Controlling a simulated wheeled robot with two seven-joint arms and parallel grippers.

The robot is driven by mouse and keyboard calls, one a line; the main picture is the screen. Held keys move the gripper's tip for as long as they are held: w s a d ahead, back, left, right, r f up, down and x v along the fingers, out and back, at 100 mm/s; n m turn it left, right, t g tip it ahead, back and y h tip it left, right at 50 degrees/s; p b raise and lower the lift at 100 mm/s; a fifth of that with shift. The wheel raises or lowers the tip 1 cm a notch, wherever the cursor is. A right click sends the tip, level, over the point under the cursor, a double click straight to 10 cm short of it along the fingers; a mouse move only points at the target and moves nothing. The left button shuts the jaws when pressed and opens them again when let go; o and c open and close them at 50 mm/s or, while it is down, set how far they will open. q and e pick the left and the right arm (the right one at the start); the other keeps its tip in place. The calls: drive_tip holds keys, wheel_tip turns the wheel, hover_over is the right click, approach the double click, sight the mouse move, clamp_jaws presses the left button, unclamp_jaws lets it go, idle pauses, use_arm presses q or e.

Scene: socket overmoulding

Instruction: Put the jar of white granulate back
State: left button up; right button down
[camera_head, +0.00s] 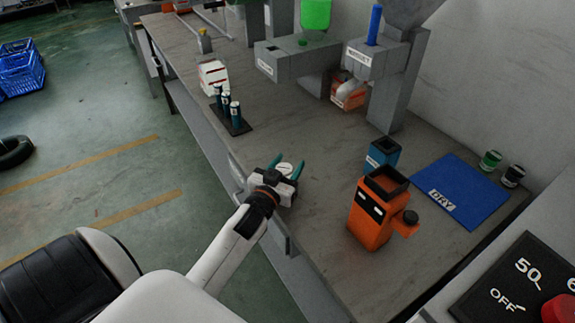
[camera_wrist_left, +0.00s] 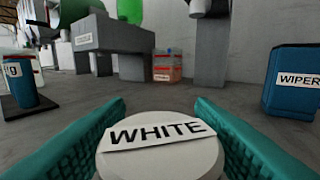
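The jar of white granulate (camera_wrist_left: 165,158) has a round white lid labelled WHITE in the left wrist view. It also shows in the head view (camera_head: 285,168) as a pale disc. My left gripper (camera_head: 287,170) has its teal fingers on both sides of the jar and appears shut on it, near the table's front edge. The jar's body is mostly hidden, so I cannot tell whether it touches the table. Two other jars, one with a green lid (camera_head: 490,160) and one dark (camera_head: 512,176), stand at the back right. My right gripper is not in view.
A blue mat labelled DRY (camera_head: 470,185) lies right. An orange container (camera_head: 370,222) and a blue WIPER box (camera_head: 383,152) stand between it and my gripper. A black rack (camera_head: 236,126) holds teal cylinders. Grey machines (camera_head: 390,95) stand behind; the table's middle is clear.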

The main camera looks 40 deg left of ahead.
use_arm(q)
drive_tip(key=shift+o, duration=0.8)
drive_tip(key=shift+s+r, duration=0.1)
drive_tip(key=shift+r, duration=0.1)
drive_tip(key=s+d, duration=0.2)
drive_tip(key=s, duration=0.9)
drive_tip(key=shift+s, duration=0.35)
